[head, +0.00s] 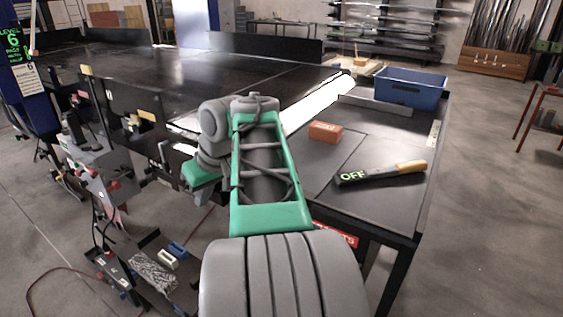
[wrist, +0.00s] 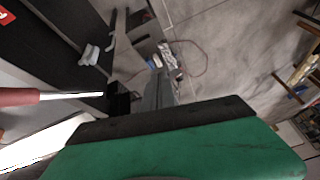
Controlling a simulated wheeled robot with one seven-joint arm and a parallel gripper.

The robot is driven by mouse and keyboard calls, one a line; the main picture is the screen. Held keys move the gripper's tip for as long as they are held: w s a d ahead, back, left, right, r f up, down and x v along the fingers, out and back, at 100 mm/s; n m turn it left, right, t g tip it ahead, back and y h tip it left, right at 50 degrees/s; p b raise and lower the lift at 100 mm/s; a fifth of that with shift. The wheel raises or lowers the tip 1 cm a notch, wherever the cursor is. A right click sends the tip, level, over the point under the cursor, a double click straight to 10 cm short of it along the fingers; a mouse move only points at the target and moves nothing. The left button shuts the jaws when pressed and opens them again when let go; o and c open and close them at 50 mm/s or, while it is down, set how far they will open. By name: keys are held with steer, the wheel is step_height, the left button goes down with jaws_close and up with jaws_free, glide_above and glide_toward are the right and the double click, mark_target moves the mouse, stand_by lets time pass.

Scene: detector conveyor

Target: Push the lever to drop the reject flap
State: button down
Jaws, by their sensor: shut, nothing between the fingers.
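My gripper (wrist: 158,93) shows in the wrist view as narrow grey fingers, shut and empty, pointing down beyond the green and black wrist housing. In the head view my arm reaches over the near side of the dark table, and its fingertips cannot be made out. In the wrist view a rod with a dull red grip (wrist: 20,97) and a bright metal shaft lies to the left of my fingers, apart from them. It may be the lever; I cannot tell for sure. I cannot identify the reject flap in either view.
A red-brown block (head: 325,132) and a black wand marked OFF (head: 382,173) lie on the table's right part. A blue bin (head: 402,88) stands behind them. A bright white strip (head: 318,103) crosses the table.

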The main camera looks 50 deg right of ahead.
steer(key=s+d+r+p, duration=0.1)
steer(key=s+d+r, duration=0.1)
steer(key=s+d, duration=0.2)
steer(key=s+d+r+h+p, duration=0.1)
steer(key=s+d+r, duration=0.2)
steer(key=d, duration=0.6)
steer(key=s+d+r+p, duration=0.1)
steer(key=s+d+r, duration=0.1)
steer(key=s+d, duration=0.2)
steer(key=d, duration=0.3)
steer(key=shift+s+d+r+m+h, duration=0.3)
steer(key=shift+s, duration=0.05)
